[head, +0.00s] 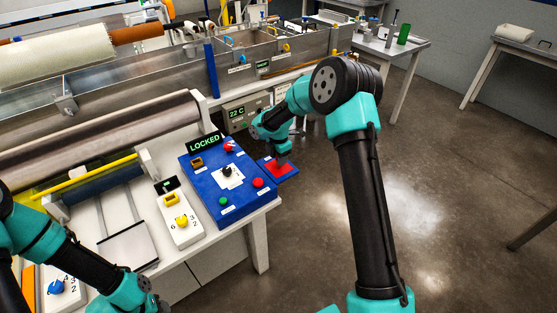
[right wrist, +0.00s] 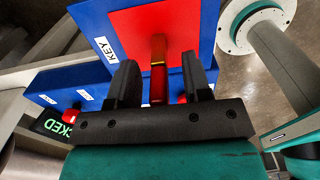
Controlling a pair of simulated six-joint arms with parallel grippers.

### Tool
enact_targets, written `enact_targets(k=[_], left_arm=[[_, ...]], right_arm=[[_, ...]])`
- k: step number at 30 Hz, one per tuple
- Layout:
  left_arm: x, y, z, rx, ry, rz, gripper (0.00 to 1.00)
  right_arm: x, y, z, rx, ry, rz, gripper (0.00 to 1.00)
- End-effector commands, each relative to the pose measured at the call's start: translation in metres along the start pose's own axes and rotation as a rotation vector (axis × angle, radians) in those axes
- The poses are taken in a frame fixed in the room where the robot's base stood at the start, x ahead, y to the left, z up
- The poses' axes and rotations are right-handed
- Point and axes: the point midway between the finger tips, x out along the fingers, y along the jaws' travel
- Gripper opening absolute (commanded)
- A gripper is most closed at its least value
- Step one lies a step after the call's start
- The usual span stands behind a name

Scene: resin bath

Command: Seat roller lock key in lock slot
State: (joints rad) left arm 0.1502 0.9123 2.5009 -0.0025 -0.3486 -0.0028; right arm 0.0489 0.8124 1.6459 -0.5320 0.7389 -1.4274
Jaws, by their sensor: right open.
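The roller lock key (right wrist: 158,62) is a red bar with a thin yellow band. In the right wrist view it stands on a red square (right wrist: 186,28) on a blue base with a white label reading KEY. My right gripper (right wrist: 160,80) is open, with one dark finger on each side of the key and gaps between. In the head view my right gripper (head: 283,156) is over the red square, hiding most of the key. The blue control panel (head: 212,203) has a display (head: 203,144) reading LOCKED. I cannot make out the lock slot for certain. My left gripper is out of frame.
A long metal roller (head: 105,140) lies behind. Open floor is at right.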

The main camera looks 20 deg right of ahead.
Motion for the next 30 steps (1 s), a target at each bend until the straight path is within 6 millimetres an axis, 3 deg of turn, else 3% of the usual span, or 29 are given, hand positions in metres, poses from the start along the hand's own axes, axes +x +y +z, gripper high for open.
enact_targets(k=[16, 30], left_arm=[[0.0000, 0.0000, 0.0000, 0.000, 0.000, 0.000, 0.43], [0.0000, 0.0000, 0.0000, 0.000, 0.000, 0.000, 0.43]], right_arm=[[0.0057, 0.0000, -0.0001, 0.000, 0.001, 0.001, 0.45], [0.0056, 0.0000, 0.0000, 0.000, 0.001, 0.001, 0.01]])
